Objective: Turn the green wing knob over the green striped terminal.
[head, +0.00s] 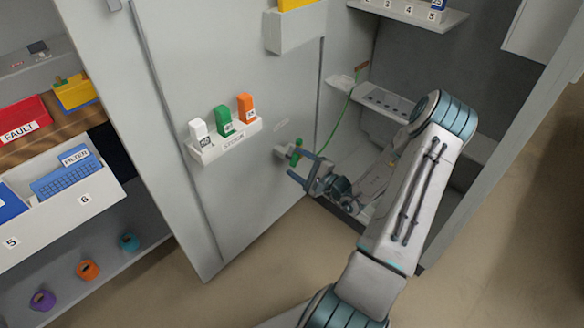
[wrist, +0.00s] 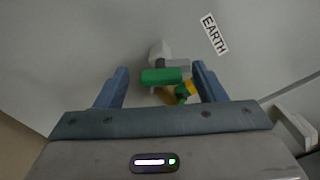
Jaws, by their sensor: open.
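The green wing knob (head: 295,152) sits on a small grey mount on the cabinet door, low and near the door's edge. In the wrist view the knob (wrist: 161,76) is a green bar lying across the picture. Below it, partly hidden, is a green and yellow piece (wrist: 183,91), which looks like the striped terminal. My gripper (head: 299,165) is open at the knob. In the wrist view the fingers of my gripper (wrist: 160,77) stand left and right of the knob, with a gap on each side.
An "EARTH" label (wrist: 214,33) is on the door beside the knob. A green wire (head: 337,128) runs up to a shelf in the cabinet. Shelves with bins stand at left.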

